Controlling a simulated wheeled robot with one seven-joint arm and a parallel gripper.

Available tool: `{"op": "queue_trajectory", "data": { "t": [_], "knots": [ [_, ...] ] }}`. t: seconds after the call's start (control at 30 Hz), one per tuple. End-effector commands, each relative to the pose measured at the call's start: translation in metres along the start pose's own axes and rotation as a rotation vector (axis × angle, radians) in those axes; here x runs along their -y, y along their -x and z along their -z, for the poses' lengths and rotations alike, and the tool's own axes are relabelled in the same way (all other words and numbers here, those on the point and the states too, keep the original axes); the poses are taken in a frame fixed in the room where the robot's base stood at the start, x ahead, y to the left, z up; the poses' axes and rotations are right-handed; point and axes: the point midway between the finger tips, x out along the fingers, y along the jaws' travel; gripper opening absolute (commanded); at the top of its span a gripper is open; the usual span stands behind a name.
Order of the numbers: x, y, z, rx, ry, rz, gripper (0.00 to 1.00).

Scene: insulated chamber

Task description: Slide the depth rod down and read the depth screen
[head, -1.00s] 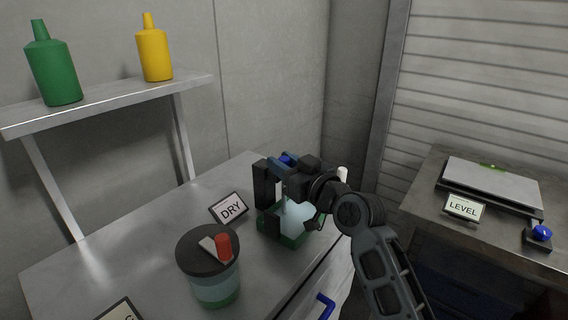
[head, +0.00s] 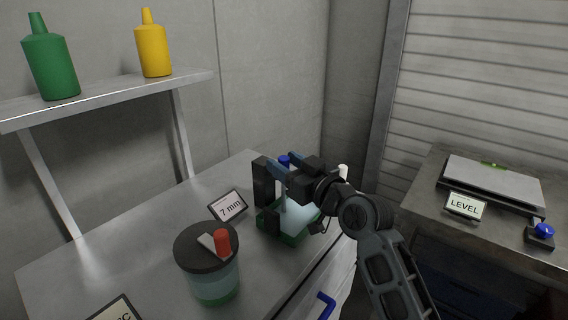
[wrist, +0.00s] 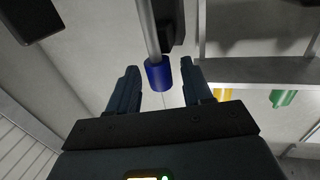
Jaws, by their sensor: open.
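The depth screen (head: 228,205) stands on the counter and reads "7 mm". The depth rod shows in the wrist view as a grey rod (wrist: 148,28) with a blue knob (wrist: 159,74). In the head view the blue knob (head: 284,161) is at the black stand (head: 263,182), above a green-based tray (head: 281,238) holding something pale blue. My gripper (head: 292,170) is open beside the knob. In the wrist view my open gripper (wrist: 163,77) has its fingers on either side of the knob, with gaps showing. The rod's lower tip is hard to make out.
A lidded jar (head: 211,280) with a red handle stands in front, near another sign (head: 118,310) cut by the frame edge. A shelf (head: 110,100) holds green and yellow bottles. On the right bench are a flat plate (head: 492,181), a LEVEL screen (head: 463,206) and a blue knob (head: 543,231).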

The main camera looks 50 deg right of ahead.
Motion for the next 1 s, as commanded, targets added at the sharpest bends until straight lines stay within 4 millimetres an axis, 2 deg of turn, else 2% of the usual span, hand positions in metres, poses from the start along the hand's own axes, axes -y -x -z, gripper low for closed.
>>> {"op": "queue_trajectory", "data": {
  "t": [0.2, 0.4, 0.57, 1.0],
  "knots": [
    [0.000, 0.037, -0.004, 0.003, 0.001, 0.000, 0.50],
    [0.000, 0.061, -0.002, 0.002, 0.001, 0.000, 0.50],
    [0.000, 0.067, 0.000, 0.000, 0.000, 0.000, 0.50],
    [0.000, 0.067, 0.000, 0.001, 0.000, 0.000, 0.50]
  ]
}}
